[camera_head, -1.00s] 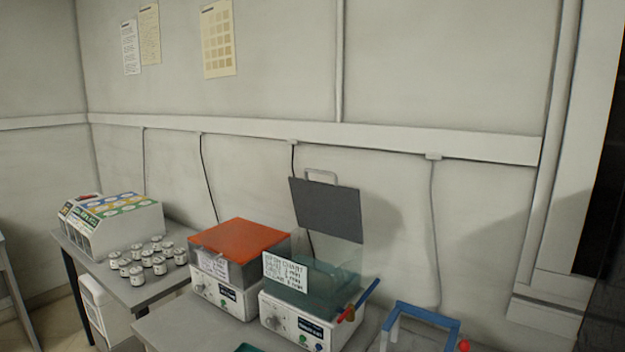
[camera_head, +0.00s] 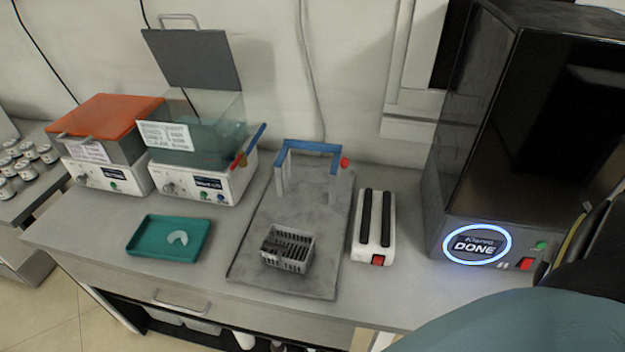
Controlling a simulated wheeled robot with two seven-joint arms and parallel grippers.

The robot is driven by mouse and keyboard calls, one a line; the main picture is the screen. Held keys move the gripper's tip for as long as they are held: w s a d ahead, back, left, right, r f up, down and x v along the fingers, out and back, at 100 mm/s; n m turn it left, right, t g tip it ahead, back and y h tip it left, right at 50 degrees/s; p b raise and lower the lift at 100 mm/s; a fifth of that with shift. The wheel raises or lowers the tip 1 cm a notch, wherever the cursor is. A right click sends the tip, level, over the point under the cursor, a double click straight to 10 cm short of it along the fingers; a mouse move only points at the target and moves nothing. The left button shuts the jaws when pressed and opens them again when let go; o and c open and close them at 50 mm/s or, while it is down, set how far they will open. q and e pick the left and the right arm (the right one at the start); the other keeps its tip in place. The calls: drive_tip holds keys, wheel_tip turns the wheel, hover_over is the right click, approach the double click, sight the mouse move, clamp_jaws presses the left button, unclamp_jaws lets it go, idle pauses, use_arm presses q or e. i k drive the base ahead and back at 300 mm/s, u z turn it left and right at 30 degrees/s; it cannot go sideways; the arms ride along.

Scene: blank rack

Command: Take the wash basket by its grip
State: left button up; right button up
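A small grey slotted basket (camera_head: 287,250), which looks like the wash basket, sits at the front of a dark grey board (camera_head: 315,215) on the bench. It holds dark slats or parts inside. No raised grip on it is clear at this size. Behind it on the same board stands a frame with a blue top bar (camera_head: 312,147), pale legs and a red knob at its right end. The frame and the basket are apart. Neither of my grippers is in view.
A teal tray (camera_head: 135,246) with a pale curved piece lies left of the board. A white device with two black bars (camera_head: 374,220) stands right of it. A lidded bath, an open bath (camera_head: 190,170) and a black machine reading DONE (camera_head: 480,245) flank them. A large teal-and-black shape fills the lower right.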

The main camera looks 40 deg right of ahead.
sight(286, 247)
drive_tip(key=z, duration=0.95)
drive_tip(key=k, duration=1.25)
drive_tip(key=z, duration=0.8)
drive_tip(key=i, duration=1.15)
drive_tip(key=u, duration=0.3)
